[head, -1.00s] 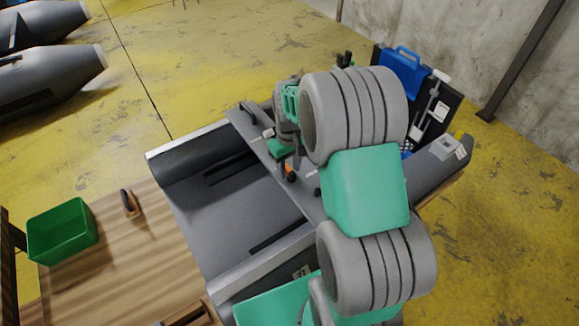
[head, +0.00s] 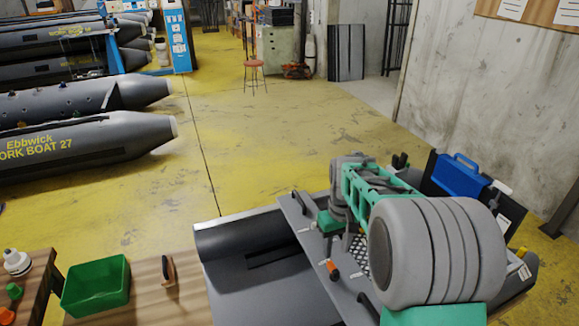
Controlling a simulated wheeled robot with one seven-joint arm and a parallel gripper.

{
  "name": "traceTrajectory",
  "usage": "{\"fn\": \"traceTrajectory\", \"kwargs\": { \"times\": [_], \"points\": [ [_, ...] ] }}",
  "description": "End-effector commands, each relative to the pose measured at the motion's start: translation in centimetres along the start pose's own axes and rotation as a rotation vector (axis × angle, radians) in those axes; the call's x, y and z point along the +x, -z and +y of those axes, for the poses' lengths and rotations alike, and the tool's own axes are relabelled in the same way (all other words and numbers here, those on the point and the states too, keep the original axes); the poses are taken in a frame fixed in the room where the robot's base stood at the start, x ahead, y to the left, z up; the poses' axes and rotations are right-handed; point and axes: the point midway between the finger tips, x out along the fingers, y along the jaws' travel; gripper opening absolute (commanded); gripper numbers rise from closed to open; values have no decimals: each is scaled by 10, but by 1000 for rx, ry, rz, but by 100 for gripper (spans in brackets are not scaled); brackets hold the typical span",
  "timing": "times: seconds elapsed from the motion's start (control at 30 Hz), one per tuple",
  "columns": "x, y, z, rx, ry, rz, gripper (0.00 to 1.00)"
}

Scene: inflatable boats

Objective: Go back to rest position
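My arm, in grey and green, reaches from the bottom right of the head view over a dark grey board. My gripper (head: 346,240) is at the arm's far end, pointing down over the board (head: 300,228), beside an orange-tipped item (head: 333,270). The fingers are small and partly hidden by my own arm, so I cannot tell whether they are open or hold anything.
A green bin (head: 96,287) and a wooden-handled tool (head: 169,270) are on the wooden table (head: 150,305) at lower left. A blue case (head: 460,175) stands close behind my arm. Grey boats (head: 90,145) lie at left. The yellow floor (head: 270,135) beyond is open.

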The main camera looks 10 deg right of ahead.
Motion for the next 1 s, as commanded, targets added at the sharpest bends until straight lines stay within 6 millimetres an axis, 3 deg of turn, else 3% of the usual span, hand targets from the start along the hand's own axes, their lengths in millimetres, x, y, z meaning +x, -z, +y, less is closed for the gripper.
{"fn": "traceTrajectory", "kwargs": {
  "times": [0.07, 0.17, 0.23, 0.37, 0.5, 0.6, 0.73, 1.0],
  "points": [
    [6, 0, 0, 97, -3, 8, 38],
    [38, -39, -14, 194, 16, -67, 38],
    [45, -68, -24, 251, 19, -94, 38],
    [34, -112, -46, 300, 12, -79, 38],
    [4, -149, -75, 256, -5, 22, 38],
    [-23, -156, -90, 210, -16, 128, 38],
    [-65, -141, -100, 160, -25, 272, 38],
    [-71, -138, -107, 131, -23, 294, 38]
  ]
}}
